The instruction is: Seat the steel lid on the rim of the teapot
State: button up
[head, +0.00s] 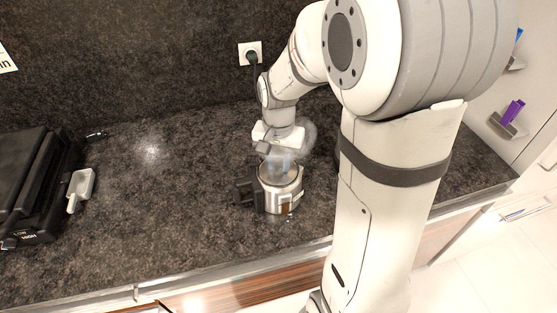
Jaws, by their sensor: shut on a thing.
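The steel teapot (279,199) stands upright on the dark countertop, its black handle to the left. My gripper (282,163) points down over the teapot's mouth, with its fingers close to the rim. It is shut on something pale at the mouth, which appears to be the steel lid. The fingers and glare hide most of it. I cannot tell whether the lid touches the rim or sits level.
A black appliance (30,185) stands at the left, with a small pale scoop-like dish (79,189) beside it. A wall socket (250,53) with a plug is behind. A hazy grey rounded shape shows right of my gripper.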

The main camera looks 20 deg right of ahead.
dwell(0.7)
jog(key=o, duration=1.1)
jog(key=shift+c, duration=0.2)
notch_tip(320, 180, up, 8)
jog(key=shift+f+b, duration=0.1)
jog(key=shift+b, duration=0.3)
jog(key=s+r+n+t, duration=0.1)
jog(key=s+n+t, duration=0.2)
jog(key=s, duration=1.1)
jog(key=n, duration=0.3)
jog(key=shift+s+d, duration=0.15)
jog(key=shift+d, duration=0.05)
